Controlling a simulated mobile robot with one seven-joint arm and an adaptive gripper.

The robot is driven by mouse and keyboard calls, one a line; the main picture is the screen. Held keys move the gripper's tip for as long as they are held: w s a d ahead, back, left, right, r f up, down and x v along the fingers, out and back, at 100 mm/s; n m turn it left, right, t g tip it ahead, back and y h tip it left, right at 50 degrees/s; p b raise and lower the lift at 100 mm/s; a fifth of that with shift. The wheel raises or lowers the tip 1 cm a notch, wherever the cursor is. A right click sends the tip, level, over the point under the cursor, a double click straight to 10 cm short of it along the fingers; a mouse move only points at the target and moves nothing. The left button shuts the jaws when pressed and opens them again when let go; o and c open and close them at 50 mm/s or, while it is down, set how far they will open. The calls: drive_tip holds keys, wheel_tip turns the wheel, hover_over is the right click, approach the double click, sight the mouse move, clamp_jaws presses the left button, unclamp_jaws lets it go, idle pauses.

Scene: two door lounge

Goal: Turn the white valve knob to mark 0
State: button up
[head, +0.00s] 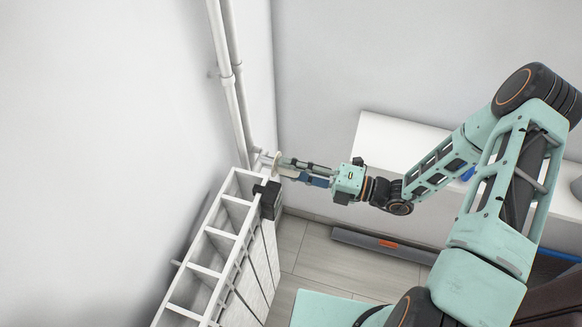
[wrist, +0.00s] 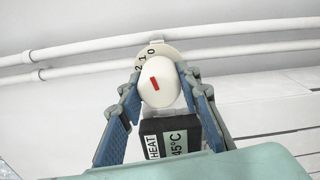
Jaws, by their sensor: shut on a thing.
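The white valve knob (wrist: 158,88) faces the wrist camera and carries a red mark. The mark slants up and to the left, roughly toward the 1; its exact reading is hard to tell. Behind the knob a pale dial plate (wrist: 165,50) shows 2, 1 and 0 along its upper left edge. My gripper (wrist: 161,82) is shut on the knob, one blue-padded finger on each side. In the head view my gripper (head: 283,168) reaches left to the valve at the radiator's far end, and the knob is mostly hidden by the fingers.
A black box (wrist: 171,136) labelled HEAT and 45°C sits just below the knob, close to the fingers. The white radiator (head: 222,233) runs toward the front. White pipes (head: 234,80) climb the wall. A white bench (head: 390,135) stands at right.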

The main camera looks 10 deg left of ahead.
drive_tip(key=o, duration=1.2)
drive_tip(key=shift+c, duration=0.2)
drive_tip(key=d, duration=1.2)
drive_tip(key=shift+s, duration=0.45)
